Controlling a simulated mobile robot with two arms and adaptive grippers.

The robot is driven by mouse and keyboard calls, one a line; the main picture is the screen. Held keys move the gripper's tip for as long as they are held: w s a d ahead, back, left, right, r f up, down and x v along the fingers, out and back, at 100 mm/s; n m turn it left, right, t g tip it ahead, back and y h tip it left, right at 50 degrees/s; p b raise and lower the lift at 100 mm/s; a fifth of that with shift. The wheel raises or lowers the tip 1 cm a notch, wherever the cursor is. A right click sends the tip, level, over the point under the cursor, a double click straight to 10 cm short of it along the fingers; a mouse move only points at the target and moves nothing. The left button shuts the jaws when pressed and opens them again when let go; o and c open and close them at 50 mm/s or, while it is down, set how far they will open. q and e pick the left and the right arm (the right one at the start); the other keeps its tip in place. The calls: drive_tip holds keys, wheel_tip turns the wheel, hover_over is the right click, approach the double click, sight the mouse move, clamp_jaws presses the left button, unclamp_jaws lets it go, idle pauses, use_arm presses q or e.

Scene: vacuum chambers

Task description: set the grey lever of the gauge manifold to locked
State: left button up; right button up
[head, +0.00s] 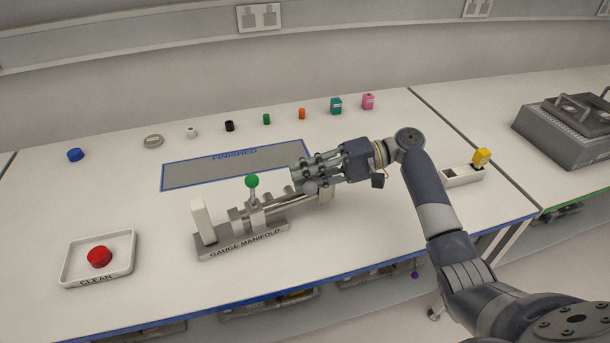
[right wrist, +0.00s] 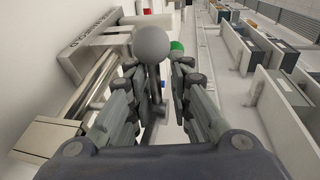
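The gauge manifold (head: 222,250) is a metal fixture with a labelled base on the bench; its plate also shows in the right wrist view (right wrist: 88,45). A green-knobbed lever (head: 252,182) stands upright on it. The grey lever's ball knob (head: 310,188) is at the right part, beside my right gripper (head: 300,178). In the right wrist view the grey knob (right wrist: 151,45) shows between the fingertips (right wrist: 160,68), with its dark stem below and a gap beside it. The fingers are apart. The green knob (right wrist: 177,46) is beyond. No locked marking is readable. My left gripper is out of view.
A grey FINISHED mat (head: 215,168) lies behind the manifold. A white CLEAN tray (head: 122,262) with a red button (head: 99,256) is at left. Several small coloured pieces line the back. A white holder with a yellow piece (head: 481,156) stands right of my arm.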

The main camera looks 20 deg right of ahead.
drive_tip(key=shift+f, duration=0.25)
drive_tip(key=v, duration=1.2)
